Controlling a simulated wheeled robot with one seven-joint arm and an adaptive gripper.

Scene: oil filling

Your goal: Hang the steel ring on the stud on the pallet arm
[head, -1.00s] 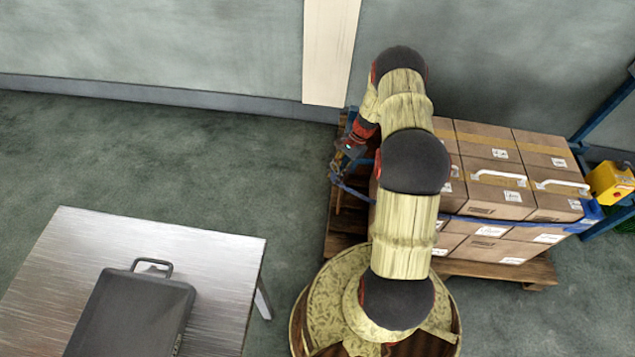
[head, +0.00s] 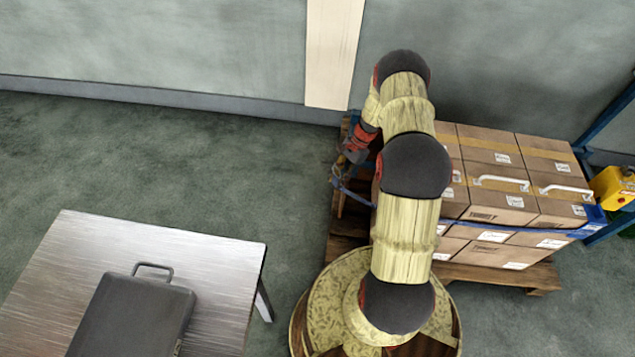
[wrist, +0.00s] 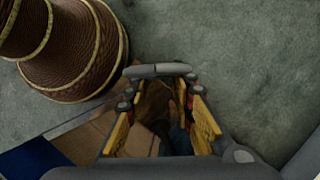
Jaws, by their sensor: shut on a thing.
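My gripper (head: 347,163) is at the left edge of the pallet (head: 345,245), partly hidden by my arm. In the wrist view my gripper (wrist: 163,128) shows its two yellow pads standing apart on either side of a dark gap. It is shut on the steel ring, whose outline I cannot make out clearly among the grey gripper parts. A blue bar (head: 352,193), seemingly the pallet arm, lies just below my gripper in the head view. Something blue also shows between the pads in the wrist view. The stud cannot be made out.
Cartons (head: 500,190) with white handles are stacked on the pallet right of my arm. A metal table (head: 225,262) with a dark grey case (head: 135,315) stands at lower left. A yellow box (head: 612,188) is at far right. Floor between table and pallet is clear.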

